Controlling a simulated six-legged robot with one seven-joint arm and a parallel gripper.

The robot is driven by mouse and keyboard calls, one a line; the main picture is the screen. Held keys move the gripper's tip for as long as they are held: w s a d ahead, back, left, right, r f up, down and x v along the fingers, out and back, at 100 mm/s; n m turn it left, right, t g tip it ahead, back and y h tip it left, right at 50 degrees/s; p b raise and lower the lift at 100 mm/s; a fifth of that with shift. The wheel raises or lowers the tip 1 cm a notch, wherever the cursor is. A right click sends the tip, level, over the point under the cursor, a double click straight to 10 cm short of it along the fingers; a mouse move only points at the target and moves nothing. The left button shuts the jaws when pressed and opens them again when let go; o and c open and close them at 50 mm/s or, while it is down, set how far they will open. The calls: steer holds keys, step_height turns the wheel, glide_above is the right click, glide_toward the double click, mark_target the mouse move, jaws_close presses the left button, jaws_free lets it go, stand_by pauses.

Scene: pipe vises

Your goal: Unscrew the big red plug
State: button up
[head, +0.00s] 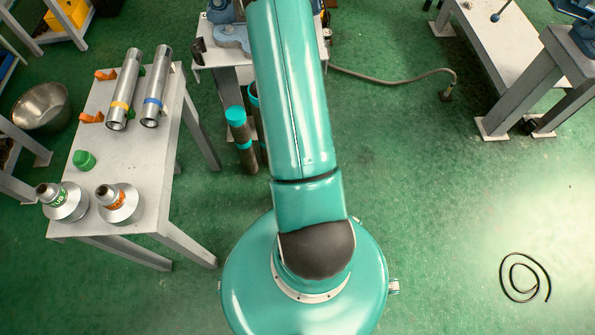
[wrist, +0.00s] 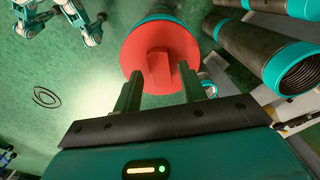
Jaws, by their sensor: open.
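The big red plug (wrist: 181,45) is a round red disc with a raised bar across its face. It sits on the end of a dark pipe with a teal band (wrist: 155,16) in the wrist view. My gripper (wrist: 160,72) is open, its two dark fingers apart with the plug's bar between them in the picture. I see no finger closed on the bar, and cannot tell how deep the fingers reach. In the head view my teal arm covers the middle, and the plug and gripper do not show.
A large open threaded pipe (wrist: 265,55) lies close to the right in the wrist view. Floor at right is mostly clear, with a black cable (head: 512,285).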

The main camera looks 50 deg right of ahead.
steer(key=shift+c, duration=0.4)
jaws_close()
steer(key=n, duration=0.9)
steer(key=c, duration=0.6)
jaws_free()
jaws_close()
steer(key=shift+r, duration=0.75)
steer(key=shift+r, duration=1.7)
